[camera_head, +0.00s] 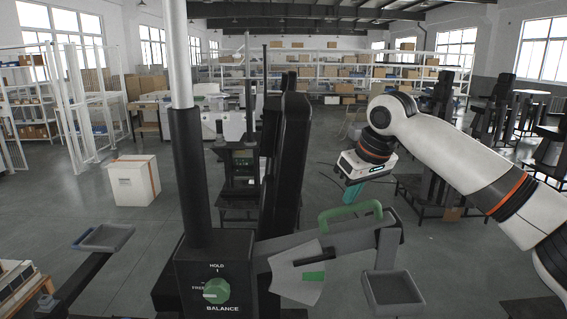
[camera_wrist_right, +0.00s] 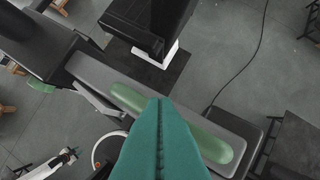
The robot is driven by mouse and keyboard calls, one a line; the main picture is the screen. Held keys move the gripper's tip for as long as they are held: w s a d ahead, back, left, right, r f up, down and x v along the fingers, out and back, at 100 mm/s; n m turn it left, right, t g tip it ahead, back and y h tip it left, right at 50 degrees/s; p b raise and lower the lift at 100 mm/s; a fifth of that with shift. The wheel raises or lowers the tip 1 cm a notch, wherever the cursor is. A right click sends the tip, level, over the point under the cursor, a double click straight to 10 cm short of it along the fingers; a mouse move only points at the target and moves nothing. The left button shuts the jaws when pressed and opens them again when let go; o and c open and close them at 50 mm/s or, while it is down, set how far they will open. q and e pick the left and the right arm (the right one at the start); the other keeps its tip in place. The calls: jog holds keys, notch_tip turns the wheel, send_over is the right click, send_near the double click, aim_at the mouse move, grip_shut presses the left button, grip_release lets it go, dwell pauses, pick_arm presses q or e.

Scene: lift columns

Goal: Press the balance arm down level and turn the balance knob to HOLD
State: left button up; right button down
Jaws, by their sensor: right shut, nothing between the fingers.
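The balance arm (camera_head: 330,240) is a grey beam that slopes up to the right from the dark column. It carries a green handle (camera_head: 350,213), which also shows as a green strip in the wrist view (camera_wrist_right: 215,146). The green balance knob (camera_head: 216,290) sits on the black box labelled HOLD and BALANCE; its pale mark points left towards FREE. My right gripper (camera_head: 350,193) has teal fingers, shut and empty, pointing down above the green handle. In the wrist view the shut fingertips (camera_wrist_right: 159,100) overlap the beam; contact cannot be told. My left gripper is not in view.
A grey tray (camera_head: 394,289) hangs at the beam's right end, and another tray (camera_head: 106,238) stands at the left. A tall dark column (camera_head: 190,170) rises behind the knob box. A white box (camera_head: 133,180) stands on the open floor at the left.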

aim_at(363, 224)
jog(key=shift+d+f, duration=0.4)
jog(key=shift+f, duration=0.4)
jog(key=shift+d+f, duration=0.35)
jog(key=shift+f, duration=0.5)
jog(key=shift+d+f, duration=0.3)
jog(key=shift+f, duration=0.45)
jog(key=shift+d+f+b, duration=0.3)
jog(key=shift+f, duration=0.6)
jog(key=shift+s+f, duration=0.1)
jog(key=shift+d+f, duration=0.15)
jog(key=shift+f, duration=0.3)
